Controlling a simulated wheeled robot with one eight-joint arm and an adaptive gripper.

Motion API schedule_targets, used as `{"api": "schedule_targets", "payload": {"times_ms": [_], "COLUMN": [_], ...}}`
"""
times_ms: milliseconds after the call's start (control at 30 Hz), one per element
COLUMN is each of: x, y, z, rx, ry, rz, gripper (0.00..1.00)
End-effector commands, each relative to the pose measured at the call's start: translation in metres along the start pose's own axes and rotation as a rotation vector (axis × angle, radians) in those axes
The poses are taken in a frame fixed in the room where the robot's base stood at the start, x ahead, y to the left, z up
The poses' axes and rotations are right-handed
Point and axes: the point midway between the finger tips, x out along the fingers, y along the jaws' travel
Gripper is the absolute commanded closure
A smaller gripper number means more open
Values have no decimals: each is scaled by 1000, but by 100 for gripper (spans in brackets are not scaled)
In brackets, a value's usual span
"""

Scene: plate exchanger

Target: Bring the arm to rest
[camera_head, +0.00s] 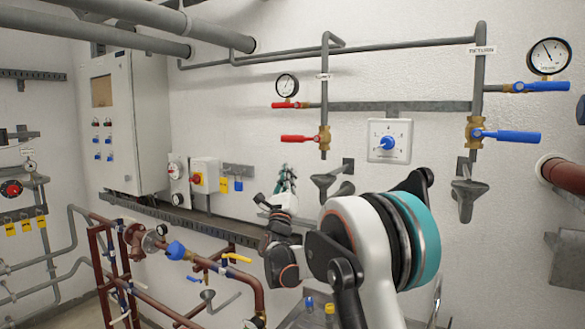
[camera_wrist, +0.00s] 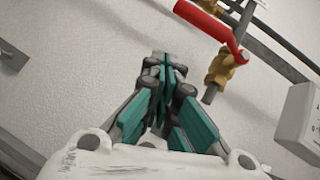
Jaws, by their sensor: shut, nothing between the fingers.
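My arm (camera_head: 365,240) rises from the lower middle of the head view and bends over to the left. My gripper shows at its far end in the head view (camera_head: 287,176), small and partly hidden by my wrist, in front of the white wall. In the wrist view my gripper (camera_wrist: 164,65) has its teal-padded fingers together, with nothing between them. The red-handled valve (camera_wrist: 215,28) is to the right of the fingertips there, apart from them. The same lower red handle (camera_head: 298,138) shows in the head view, above my gripper.
A dial box (camera_head: 389,141) hangs between supply and return pipes. Blue handles (camera_head: 506,135) and a gauge (camera_head: 549,56) are at the right. Bare wall lies around the fingers.

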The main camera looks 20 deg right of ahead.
Motion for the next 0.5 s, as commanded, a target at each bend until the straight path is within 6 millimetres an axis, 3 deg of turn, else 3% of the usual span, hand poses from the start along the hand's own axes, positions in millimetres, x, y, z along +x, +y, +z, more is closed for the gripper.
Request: {"api": "schedule_targets", "payload": {"times_ms": [200, 500], "x": [-44, -71], "y": [12, 18], "z": [3, 4], "rx": [2, 0], "ry": [-1, -1], "rz": [1, 1], "gripper": [100, 100]}}
